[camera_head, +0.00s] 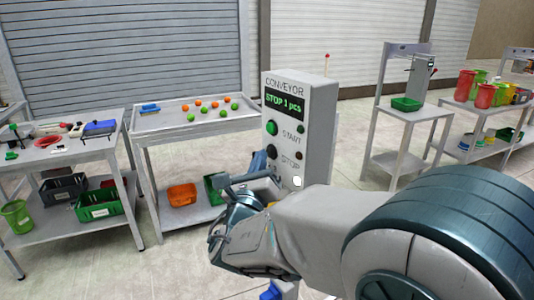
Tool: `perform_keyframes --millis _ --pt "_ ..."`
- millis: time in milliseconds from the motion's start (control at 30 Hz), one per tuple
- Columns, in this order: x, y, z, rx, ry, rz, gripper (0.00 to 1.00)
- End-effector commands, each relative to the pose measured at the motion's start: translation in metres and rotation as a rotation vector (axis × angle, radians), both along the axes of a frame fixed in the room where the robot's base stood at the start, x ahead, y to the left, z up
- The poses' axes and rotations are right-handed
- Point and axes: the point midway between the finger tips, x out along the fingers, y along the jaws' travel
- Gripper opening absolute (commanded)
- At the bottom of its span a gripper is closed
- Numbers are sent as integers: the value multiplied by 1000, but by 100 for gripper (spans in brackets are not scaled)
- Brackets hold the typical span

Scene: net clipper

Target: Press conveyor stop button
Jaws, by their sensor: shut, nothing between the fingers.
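The conveyor control box (318,128) is a grey upright box in the middle of the head view. Its panel is labelled CONVEYOR and has a green-lettered display (287,102) reading "STOP 1 pcs". A green START button (272,128) sits left of its label. The dark round stop button (271,151) is below it, beside the word STOP. My gripper (266,172) is at the lower left of the panel, just below the stop button. It is shut and empty. Whether it touches the panel cannot be told. The lower panel is partly hidden by my gripper and arm.
A grey table (160,125) with orange and green balls stands behind left. Another table (30,155) with tools is at far left, with crates below. At right are tables with a green tray (407,104) and red and green cups. Open floor lies between.

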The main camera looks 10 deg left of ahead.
Motion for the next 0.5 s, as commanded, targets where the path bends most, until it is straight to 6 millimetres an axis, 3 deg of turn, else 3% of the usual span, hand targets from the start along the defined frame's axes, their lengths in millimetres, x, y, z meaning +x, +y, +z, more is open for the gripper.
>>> perform_keyframes --millis 500 --pt "-8 9 0 -1 1 3 0"
